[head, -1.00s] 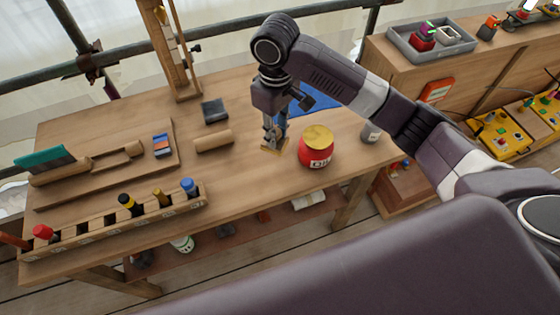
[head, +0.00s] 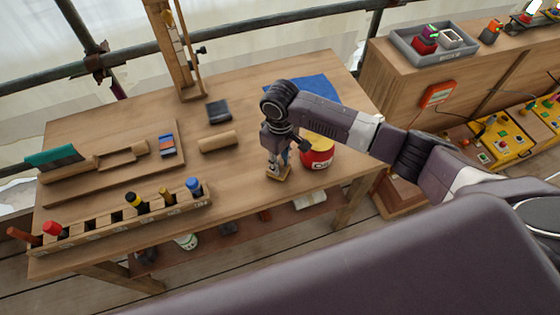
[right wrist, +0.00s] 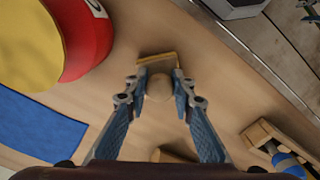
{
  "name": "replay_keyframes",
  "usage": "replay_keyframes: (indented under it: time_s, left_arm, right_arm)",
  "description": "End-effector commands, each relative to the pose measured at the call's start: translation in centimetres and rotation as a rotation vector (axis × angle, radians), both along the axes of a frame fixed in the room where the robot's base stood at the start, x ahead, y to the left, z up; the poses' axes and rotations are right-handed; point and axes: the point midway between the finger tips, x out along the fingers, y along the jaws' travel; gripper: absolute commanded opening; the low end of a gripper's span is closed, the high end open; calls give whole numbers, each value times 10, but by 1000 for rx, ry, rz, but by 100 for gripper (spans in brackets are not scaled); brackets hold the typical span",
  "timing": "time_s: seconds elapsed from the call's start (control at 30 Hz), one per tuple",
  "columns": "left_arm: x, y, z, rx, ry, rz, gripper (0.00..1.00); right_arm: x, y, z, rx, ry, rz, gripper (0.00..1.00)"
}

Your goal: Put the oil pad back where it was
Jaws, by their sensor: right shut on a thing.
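My right gripper (head: 279,168) is shut on a small tan pad (head: 278,177), which I take to be the oil pad, near the front edge of the workbench. In the right wrist view, its round knob (right wrist: 159,87) sits between the fingertips, with a yellowish strip (right wrist: 156,58) of it beyond. I cannot tell whether the pad touches the bench. The red oil tin (head: 317,155) with a yellow lid stands just right of the gripper, partly behind my arm. It also shows in the right wrist view (right wrist: 92,42). My left gripper is out of view.
A blue cloth (head: 304,88) lies behind my arm. A wooden roll (head: 218,141) and a dark block (head: 218,111) lie left of the gripper. Bare bench lies between roll and gripper.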

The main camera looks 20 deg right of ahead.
Motion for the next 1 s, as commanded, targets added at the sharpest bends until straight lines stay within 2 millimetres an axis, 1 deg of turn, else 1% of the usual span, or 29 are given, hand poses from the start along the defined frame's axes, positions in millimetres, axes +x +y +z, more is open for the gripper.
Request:
replay_keyframes:
  time_s: [0.17,0.2,0.33,0.37,0.6,0.73,0.87,1.0]
  left_arm:
    - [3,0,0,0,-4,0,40]
    - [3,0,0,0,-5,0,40]
    - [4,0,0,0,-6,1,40]
    - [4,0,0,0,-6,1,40]
    - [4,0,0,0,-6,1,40]
    - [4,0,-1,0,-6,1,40]
    - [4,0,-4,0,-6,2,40]
    - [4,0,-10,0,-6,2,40]
  right_arm:
    - [0,0,-2,0,0,0,3]
    - [0,0,-3,0,0,-1,24]
    - [0,0,-3,0,0,-1,38]
    - [0,0,-3,-1,1,-1,40]
    - [0,0,-2,-1,1,-1,40]
    - [1,0,4,-1,-1,-1,40]
    - [2,0,24,0,-4,-1,40]
    - [2,0,55,1,-5,1,40]
